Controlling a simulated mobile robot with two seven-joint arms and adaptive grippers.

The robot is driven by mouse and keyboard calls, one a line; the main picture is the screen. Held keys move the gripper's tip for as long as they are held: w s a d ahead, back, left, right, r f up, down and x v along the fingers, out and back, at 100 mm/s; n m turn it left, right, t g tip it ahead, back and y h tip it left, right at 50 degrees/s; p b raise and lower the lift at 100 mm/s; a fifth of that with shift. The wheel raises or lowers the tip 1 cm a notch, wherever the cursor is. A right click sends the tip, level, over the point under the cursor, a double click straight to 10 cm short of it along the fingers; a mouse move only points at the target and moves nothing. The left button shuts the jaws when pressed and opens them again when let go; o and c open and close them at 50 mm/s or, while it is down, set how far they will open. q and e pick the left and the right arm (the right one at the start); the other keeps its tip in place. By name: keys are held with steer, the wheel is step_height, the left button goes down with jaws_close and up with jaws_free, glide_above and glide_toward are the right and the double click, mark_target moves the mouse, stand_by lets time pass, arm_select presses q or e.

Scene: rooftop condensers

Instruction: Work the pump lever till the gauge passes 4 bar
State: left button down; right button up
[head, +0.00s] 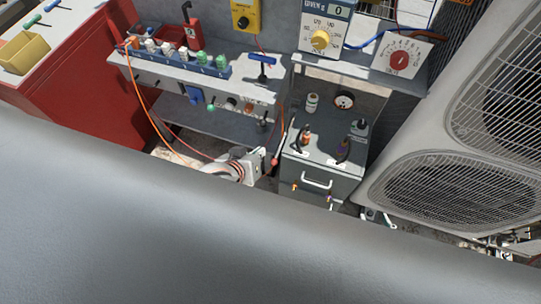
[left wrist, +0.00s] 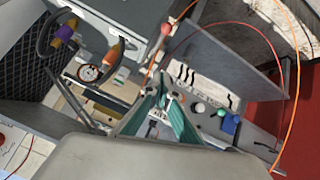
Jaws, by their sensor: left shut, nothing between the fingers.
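The pressure gauge (head: 344,100) is a small round white dial on the grey cabinet; it also shows in the left wrist view (left wrist: 89,73). Its reading is too small to make out. A thin rod with a red ball knob (head: 275,162) stands out at the cabinet's left side and looks like the pump lever; the knob also shows in the left wrist view (left wrist: 166,29). My left gripper (head: 262,160) is close to the left of this knob, apart from it. Its teal fingers (left wrist: 163,92) are shut and empty. My right gripper is not in view.
The grey cabinet (head: 318,187) carries black handles with orange and purple bands. A grey bench (head: 160,75) with a blue rack (head: 185,63) and hanging orange cable stands to the left. A condenser unit (head: 450,170) stands close on the right. My own arm covers the lower head view.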

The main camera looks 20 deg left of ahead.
arm_select(q)
glide_above(271, 161)
steer(key=w+a, duration=0.1)
steer(key=w, duration=0.1)
step_height(271, 161, down, 6)
steer(key=f, duration=0.1)
steer(key=s+f, duration=0.1)
steer(key=shift+s+d+f, duration=0.25)
steer(key=shift+f, duration=0.15)
steer(key=shift+s+d+f, duration=0.2)
steer(key=shift+s+f, duration=0.05)
steer(key=shift+f, duration=0.2)
